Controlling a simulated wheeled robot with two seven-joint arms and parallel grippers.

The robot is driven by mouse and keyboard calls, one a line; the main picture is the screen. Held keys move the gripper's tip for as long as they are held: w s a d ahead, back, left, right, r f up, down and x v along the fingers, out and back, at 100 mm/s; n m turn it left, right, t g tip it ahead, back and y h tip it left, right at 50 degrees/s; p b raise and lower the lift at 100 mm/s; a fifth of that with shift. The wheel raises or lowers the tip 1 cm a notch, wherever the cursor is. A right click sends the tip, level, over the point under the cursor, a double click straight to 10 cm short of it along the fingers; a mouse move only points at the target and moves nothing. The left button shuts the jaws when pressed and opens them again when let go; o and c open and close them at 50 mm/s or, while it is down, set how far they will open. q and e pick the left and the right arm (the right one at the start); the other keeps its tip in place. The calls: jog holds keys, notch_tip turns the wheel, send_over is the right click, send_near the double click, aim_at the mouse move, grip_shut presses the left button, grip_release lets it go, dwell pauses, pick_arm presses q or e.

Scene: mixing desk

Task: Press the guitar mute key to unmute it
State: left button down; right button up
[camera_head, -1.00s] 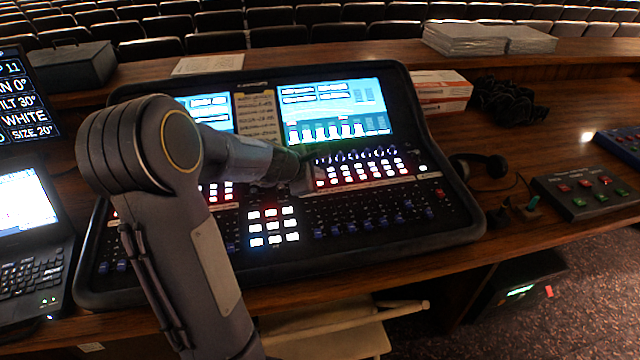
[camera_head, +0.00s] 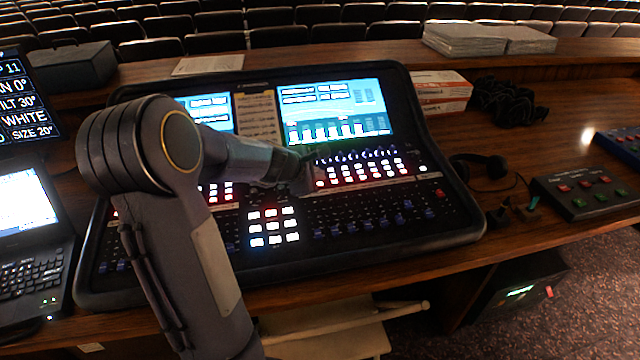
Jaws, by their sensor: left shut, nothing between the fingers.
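The mixing desk (camera_head: 400,240) stands on the wooden counter, with lit screens, rows of red and white keys (camera_head: 362,170), blue faders and a block of white keys (camera_head: 273,227). My left arm reaches across its left half. My left gripper (camera_head: 306,188) is shut and empty, with its tip at the left end of the right bank's key rows. I cannot tell whether the tip touches a key. The key labels are too small to read, so I cannot make out the guitar mute key. My right gripper is not in view.
A paper list (camera_head: 259,118) lies between the screens. A laptop (camera_head: 30,235) stands at the left. Headphones (camera_head: 482,166), a small button box (camera_head: 590,194) and a red-and-white box (camera_head: 440,90) are at the right. A stool (camera_head: 330,335) is below the counter.

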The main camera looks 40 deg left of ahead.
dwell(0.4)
pick_arm(q)
jog(key=shift+f+b, duration=0.45)
jog(key=shift+f, duration=0.25)
dwell(0.4)
jog(key=shift+r+p, duration=0.4)
jog(key=shift+r, duration=0.3)
jog(key=r+p, duration=0.4)
jog(key=r, duration=0.1)
jog(key=shift+s+d+r+p, duration=0.1)
jog(key=shift+s+d+p, duration=0.1)
jog(key=shift+p, duration=0.2)
